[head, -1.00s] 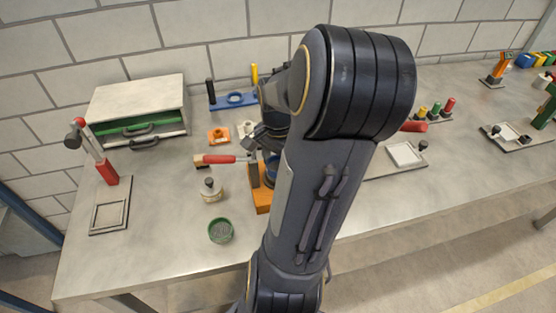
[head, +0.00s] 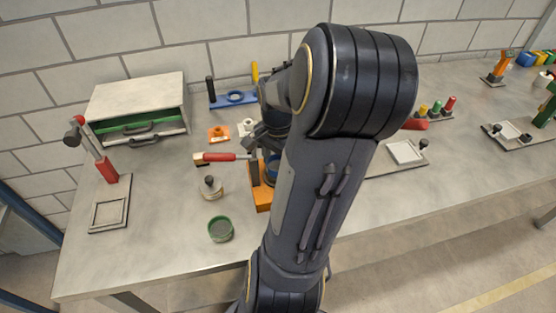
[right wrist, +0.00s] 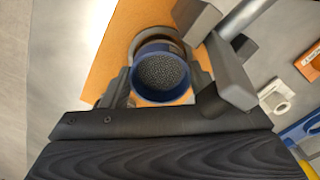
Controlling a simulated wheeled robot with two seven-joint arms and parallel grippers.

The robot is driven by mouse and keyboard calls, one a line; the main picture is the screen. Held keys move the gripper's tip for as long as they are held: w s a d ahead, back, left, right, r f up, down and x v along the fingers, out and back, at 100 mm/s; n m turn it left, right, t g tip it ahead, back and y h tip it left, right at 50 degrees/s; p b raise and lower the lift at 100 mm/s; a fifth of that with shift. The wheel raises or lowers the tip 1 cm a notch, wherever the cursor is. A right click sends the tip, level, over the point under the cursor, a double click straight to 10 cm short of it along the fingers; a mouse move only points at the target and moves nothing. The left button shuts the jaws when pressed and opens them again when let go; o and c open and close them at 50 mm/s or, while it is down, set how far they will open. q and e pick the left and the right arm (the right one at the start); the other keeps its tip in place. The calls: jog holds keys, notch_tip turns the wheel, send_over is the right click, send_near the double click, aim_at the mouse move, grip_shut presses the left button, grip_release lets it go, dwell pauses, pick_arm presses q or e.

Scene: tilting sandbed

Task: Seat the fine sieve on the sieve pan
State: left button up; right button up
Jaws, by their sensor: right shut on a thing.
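My right gripper (right wrist: 160,88) is shut on a round blue sieve (right wrist: 162,72) with grey mesh, one finger on each side of its rim. In the head view the gripper (head: 264,138) is partly behind my arm, and only a sliver of the blue sieve (head: 272,166) shows. The sieve is over an orange base (right wrist: 105,62). A round pale rim (right wrist: 150,36) shows behind the sieve on this base; I cannot tell if it is the sieve pan or whether the sieve touches it. A green sieve (head: 221,229) lies apart on the table. My left gripper is not in view.
A red-handled lever (head: 220,157) points left from the orange base. A small jar (head: 211,188) stands left of the base. A blue rack (head: 234,99) and an orange block (head: 219,134) are behind.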

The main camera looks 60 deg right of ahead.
jog(key=shift+f, duration=0.4)
dwell(0.3)
jog(key=o, duration=1.1)
jog(key=shift+c, duration=0.2)
notch_tip(320, 180, up, 8)
jog(key=shift+f+b, duration=0.1)
jog(key=shift+b, duration=0.2)
jog(key=shift+s, duration=0.1)
